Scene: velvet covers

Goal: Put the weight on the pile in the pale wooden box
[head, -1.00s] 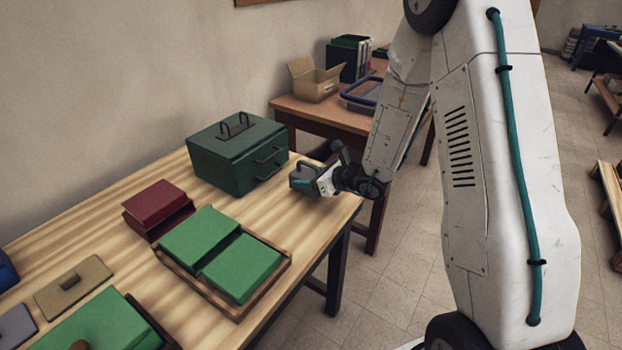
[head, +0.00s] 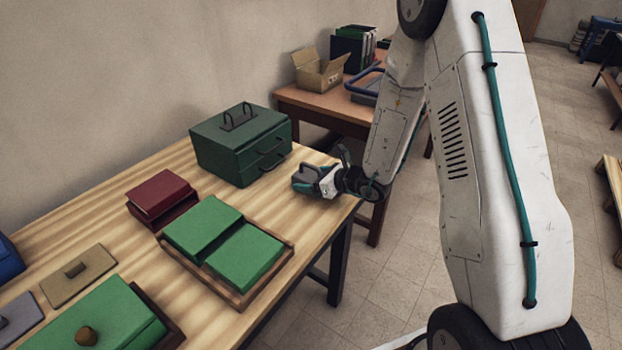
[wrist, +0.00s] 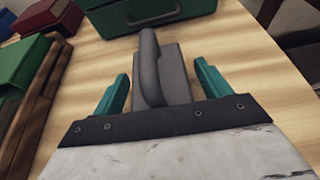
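A grey weight (head: 306,174) with a raised handle stands at the far right end of the table, and it also shows in the wrist view (wrist: 177,78). My gripper (head: 326,172) is low at the table's end beside it. In the wrist view its teal fingers (wrist: 162,76) are apart, one on each side of the weight, with gaps showing. A shallow wooden box (head: 279,274) holds two green piles (head: 203,226) (head: 244,259) side by side. It looks paler than the dark box (head: 160,316) at the lower left, which holds a green pile (head: 103,318) with a brown knob on top.
A dark green case (head: 240,146) with handles stands behind the boxes, close to the weight. A dark red pile (head: 160,195), a tan lidlike block (head: 76,275) and a blue thing (head: 6,262) are on the left. Bare tabletop lies between box and weight.

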